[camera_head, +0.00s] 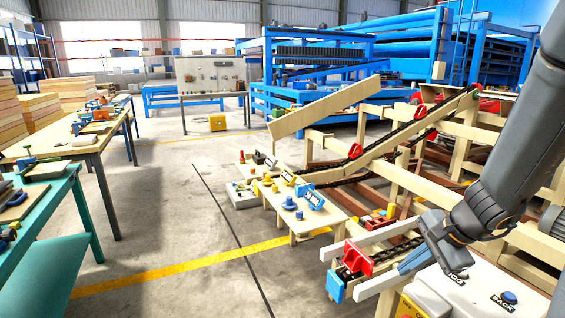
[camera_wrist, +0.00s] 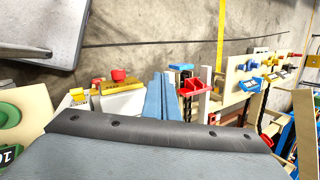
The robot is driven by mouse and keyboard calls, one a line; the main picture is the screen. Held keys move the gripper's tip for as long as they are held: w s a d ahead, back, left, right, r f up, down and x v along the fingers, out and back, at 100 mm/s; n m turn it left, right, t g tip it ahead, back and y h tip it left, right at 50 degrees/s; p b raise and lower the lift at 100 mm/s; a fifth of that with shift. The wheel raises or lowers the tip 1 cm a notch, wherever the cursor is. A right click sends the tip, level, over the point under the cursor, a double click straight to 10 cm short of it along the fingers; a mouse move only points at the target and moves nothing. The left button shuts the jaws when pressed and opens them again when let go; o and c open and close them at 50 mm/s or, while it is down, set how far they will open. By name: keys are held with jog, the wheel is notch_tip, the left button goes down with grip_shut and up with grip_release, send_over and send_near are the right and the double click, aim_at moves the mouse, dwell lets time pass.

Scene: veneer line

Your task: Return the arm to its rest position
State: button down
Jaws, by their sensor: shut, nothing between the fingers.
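My arm (camera_head: 510,140) comes in from the upper right in the head view and bends down to the wrist. My gripper (camera_head: 404,268) is above the near end of the conveyor frame, by the white control box. Its two pale blue fingers lie together; in the wrist view the gripper (camera_wrist: 162,78) is closed with nothing between the fingers. The arm is extended, not folded.
A white control box (camera_head: 475,293) with a blue button is just below my wrist. A red bracket (camera_head: 358,258) and the wooden conveyor frame (camera_head: 410,180) are close by. A button panel (camera_head: 300,218) stands to the left. Workbenches (camera_head: 70,146) line the left; open floor lies between.

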jog(key=s+a+n+g+h, duration=0.3)
jog(key=s+a+n, duration=0.8)
jog(key=n, duration=0.4)
jog(key=shift+a+n, duration=0.3)
jog(key=shift+a, duration=0.25)
jog(key=shift+w+r, duration=0.1)
